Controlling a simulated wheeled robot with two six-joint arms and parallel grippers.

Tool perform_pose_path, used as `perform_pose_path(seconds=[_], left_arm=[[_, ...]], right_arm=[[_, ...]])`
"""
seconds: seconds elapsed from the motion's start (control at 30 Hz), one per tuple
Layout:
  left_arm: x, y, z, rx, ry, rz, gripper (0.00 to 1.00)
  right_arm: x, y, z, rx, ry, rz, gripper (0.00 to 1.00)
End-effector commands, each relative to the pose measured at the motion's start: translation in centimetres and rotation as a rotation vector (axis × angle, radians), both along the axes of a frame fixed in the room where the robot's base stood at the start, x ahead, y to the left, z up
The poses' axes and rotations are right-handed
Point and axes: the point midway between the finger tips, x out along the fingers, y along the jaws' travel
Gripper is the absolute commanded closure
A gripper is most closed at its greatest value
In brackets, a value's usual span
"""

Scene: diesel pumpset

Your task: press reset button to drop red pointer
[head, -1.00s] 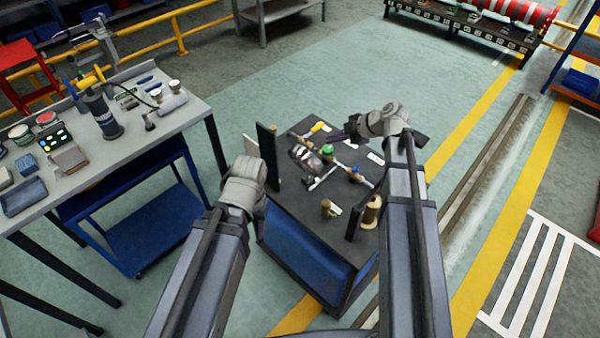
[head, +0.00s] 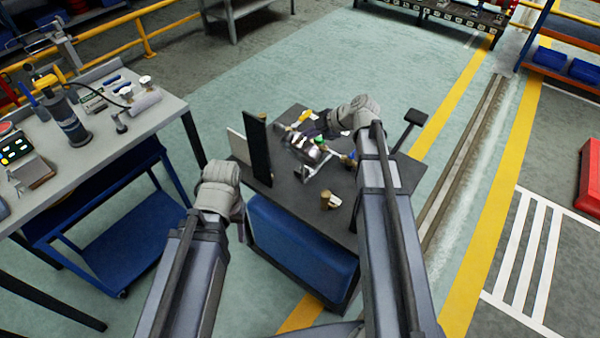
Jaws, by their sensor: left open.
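The black-topped cart (head: 285,205) carries a small shiny metal pump assembly (head: 302,148), partly covered by my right wrist. I cannot make out a reset button or red pointer. A dark upright plate (head: 257,147) stands at the cart's left side and shows no dial face. My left gripper (head: 240,214) is open at the cart's near left edge, apart from the pump assembly; its fingertips are mostly hidden behind the wrist. My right gripper (head: 322,126) is over the far part of the cart by the assembly, and its finger gap is hidden.
A grey workbench (head: 165,113) with tools stands at left, with a blue lower shelf (head: 115,235). A yellow railing (head: 148,38) is behind. Green floor beyond the cart is clear.

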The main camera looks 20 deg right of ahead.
Motion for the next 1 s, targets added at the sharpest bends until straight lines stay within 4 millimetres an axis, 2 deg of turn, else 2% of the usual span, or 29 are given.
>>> perform_pose_path(seconds=[0.03, 0.13, 0.73, 1.0], left_arm=[[0.0, 0.0, -1.2, 0.000, 0.000, 0.000, 0.47], [0.0, 0.0, -1.9, 0.000, 0.000, 0.000, 0.47], [0.0, 0.0, -2.4, 0.000, 0.000, 0.000, 0.47], [0.0, 0.0, -4.4, 0.000, 0.000, 0.000, 0.47]], right_arm=[[0.0, 0.0, -1.2, 0.000, 0.000, 0.000, 1.00], [0.0, 0.0, -1.9, 0.000, 0.000, 0.000, 1.00], [0.0, 0.0, -2.4, 0.000, 0.000, 0.000, 1.00], [0.0, 0.0, -4.4, 0.000, 0.000, 0.000, 1.00]])
